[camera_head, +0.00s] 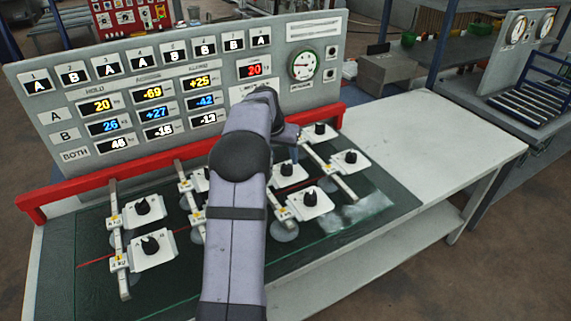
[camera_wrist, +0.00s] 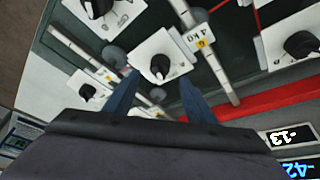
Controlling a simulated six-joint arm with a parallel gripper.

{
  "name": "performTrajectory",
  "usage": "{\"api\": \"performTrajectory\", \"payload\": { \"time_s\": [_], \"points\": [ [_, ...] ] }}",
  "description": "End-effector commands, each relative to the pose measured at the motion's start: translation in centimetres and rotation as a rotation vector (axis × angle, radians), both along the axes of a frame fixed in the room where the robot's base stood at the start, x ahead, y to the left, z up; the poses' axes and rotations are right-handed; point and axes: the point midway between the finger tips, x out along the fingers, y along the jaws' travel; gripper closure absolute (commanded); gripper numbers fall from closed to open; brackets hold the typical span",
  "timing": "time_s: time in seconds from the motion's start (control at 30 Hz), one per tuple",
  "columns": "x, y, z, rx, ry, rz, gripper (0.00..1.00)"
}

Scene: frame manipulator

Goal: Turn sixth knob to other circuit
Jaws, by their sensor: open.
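Several black knobs on white plates are set on a dark green board. In the wrist view, one knob (camera_wrist: 160,66) lies just beyond and between the two blue fingers of my gripper (camera_wrist: 158,82). The fingers are open, and I see no clear contact. In the head view, my gripper (camera_head: 288,148) is mostly hidden behind my arm, above a knob (camera_head: 288,169) in the third column from the left. Another knob (camera_head: 309,196) sits nearer the front. I cannot read any knob's number. The panel tile under 6 (camera_head: 205,48) appears to read B.
A grey panel (camera_head: 160,140) with A/B tiles, numeric displays and a gauge (camera_head: 303,64) stands behind a red rail (camera_head: 70,189). Left-hand knobs (camera_head: 143,205) and right-hand knobs (camera_head: 350,157) flank my arm. My arm hides part of the second column. The white table (camera_head: 440,130) is clear at right.

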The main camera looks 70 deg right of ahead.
Motion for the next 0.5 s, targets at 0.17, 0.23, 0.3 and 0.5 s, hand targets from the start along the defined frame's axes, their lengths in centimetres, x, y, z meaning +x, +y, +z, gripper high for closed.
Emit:
{"api": "performTrajectory", "payload": {
  "time_s": [0.17,0.23,0.3,0.5],
  "points": [
    [-0.2,-0.8,-2.0,0.004,0.000,-0.001,0.50],
    [-0.2,-1.2,-2.9,0.004,0.000,-0.002,0.50],
    [-0.3,-1.5,-3.6,0.002,0.000,-0.002,0.50],
    [-0.3,-2.1,-5.2,0.001,-0.001,-0.002,0.50]
  ]
}}
